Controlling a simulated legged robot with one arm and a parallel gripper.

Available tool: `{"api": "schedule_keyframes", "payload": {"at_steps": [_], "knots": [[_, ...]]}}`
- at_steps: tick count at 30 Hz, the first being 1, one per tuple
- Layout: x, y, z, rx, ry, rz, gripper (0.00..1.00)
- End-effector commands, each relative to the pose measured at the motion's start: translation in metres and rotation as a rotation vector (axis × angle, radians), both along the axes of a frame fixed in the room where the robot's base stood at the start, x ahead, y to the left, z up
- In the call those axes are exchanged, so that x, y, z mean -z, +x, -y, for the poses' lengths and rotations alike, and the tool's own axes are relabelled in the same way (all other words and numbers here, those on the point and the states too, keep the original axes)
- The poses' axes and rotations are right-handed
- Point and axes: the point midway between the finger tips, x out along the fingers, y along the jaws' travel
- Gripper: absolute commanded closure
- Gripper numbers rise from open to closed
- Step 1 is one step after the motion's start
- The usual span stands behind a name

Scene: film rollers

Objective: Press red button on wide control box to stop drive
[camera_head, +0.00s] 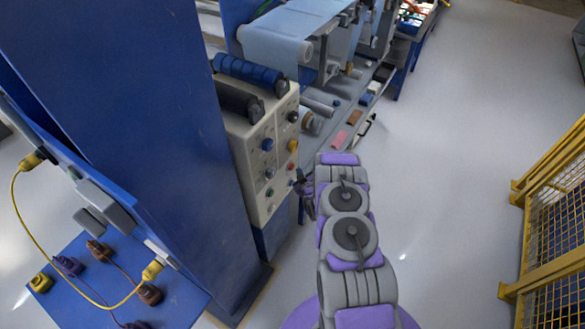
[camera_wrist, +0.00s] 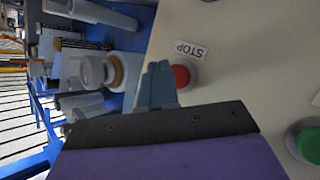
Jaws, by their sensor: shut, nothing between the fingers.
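The beige control box (camera_head: 281,131) stands beside the blue machine frame in the head view, with several coloured knobs and buttons on its face. In the wrist view its pale panel (camera_wrist: 235,65) fills the right side. The red button (camera_wrist: 182,76) sits on the panel beside a STOP label (camera_wrist: 191,49). My gripper (camera_head: 300,186) is at the lower right edge of the box. In the wrist view my shut, empty fingers (camera_wrist: 158,84) overlap the left edge of the red button. Whether they touch it I cannot tell.
A green button (camera_wrist: 308,143) is at the right of the wrist view. Rollers with pale film (camera_head: 275,45) stand behind the box. A blue column (camera_head: 130,110) is at left, and a yellow mesh fence (camera_head: 555,230) at right. The grey floor between is clear.

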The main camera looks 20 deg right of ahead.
Motion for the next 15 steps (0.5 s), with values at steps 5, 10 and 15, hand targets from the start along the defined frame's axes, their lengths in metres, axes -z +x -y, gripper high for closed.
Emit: {"api": "schedule_keyframes", "payload": {"at_steps": [5,10,15], "knots": [[0.0000,0.0000,0.0000,0.000,0.000,0.000,1.00],[0.0000,0.0001,-0.0002,0.000,0.000,0.000,1.00],[-0.0011,0.0032,-0.0032,-0.001,0.000,0.000,1.00]]}}
